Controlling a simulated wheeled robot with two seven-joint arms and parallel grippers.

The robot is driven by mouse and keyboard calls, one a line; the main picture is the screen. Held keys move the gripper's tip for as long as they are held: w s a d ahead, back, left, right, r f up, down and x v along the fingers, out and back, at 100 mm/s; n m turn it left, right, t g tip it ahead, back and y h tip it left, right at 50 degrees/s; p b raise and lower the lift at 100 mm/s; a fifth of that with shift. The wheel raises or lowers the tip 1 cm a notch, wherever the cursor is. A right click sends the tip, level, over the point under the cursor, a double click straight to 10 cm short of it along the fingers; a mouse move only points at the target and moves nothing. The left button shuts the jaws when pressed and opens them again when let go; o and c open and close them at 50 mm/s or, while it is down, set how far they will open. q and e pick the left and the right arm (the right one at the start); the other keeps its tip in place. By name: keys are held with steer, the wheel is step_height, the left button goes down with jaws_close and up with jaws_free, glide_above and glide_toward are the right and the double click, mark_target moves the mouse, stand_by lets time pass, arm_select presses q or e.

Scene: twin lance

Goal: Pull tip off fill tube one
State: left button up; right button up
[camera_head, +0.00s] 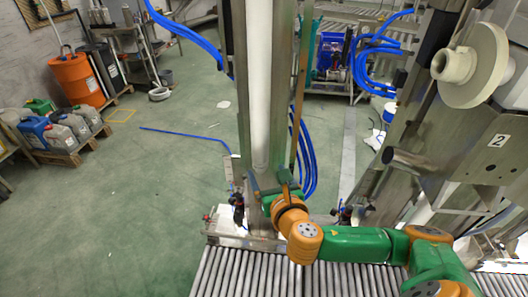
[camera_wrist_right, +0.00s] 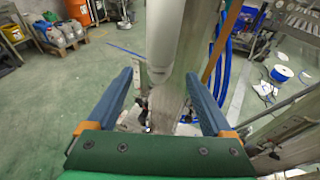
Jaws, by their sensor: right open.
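A long pale fill tube (camera_head: 259,80) hangs upright in front of a metal column in the middle of the head view. Its lower end shows in the right wrist view (camera_wrist_right: 177,45), but I cannot tell a separate tip from the tube. My right gripper (camera_head: 273,185) is at the lower end of the tube in the head view. In the right wrist view its two blue fingers (camera_wrist_right: 160,73) are spread apart, with the tube's end seen between them. Nothing is clamped, and I cannot tell whether either finger touches the tube. My left gripper is not in view.
A roller conveyor (camera_head: 270,275) runs along the bottom. Steel machinery marked 2 (camera_head: 498,140) stands close at right. Blue hoses (camera_head: 308,160) hang behind the column. An orange drum (camera_head: 77,78) and several canisters stand far left. The green floor between is mostly clear.

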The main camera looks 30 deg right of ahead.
mark_target(262, 168)
steer(key=shift+w+b, duration=0.15)
steer(key=shift+b, duration=0.15)
steer(key=w+b, duration=0.1)
steer(key=f+b, duration=0.1)
steer(key=b, duration=0.1)
steer(key=shift+w+d+f, duration=0.3)
steer(key=shift+w+d, duration=0.05)
steer(key=shift+w, duration=0.05)
steer(key=b+x, duration=0.3)
steer(key=x, duration=0.2)
steer(key=shift+a+f+b, duration=0.1)
steer(key=shift+f+b, duration=0.3)
steer(key=shift+f, duration=0.05)
steer(key=shift+w, duration=0.3)
steer(key=shift+r, duration=0.15)
jaws_close()
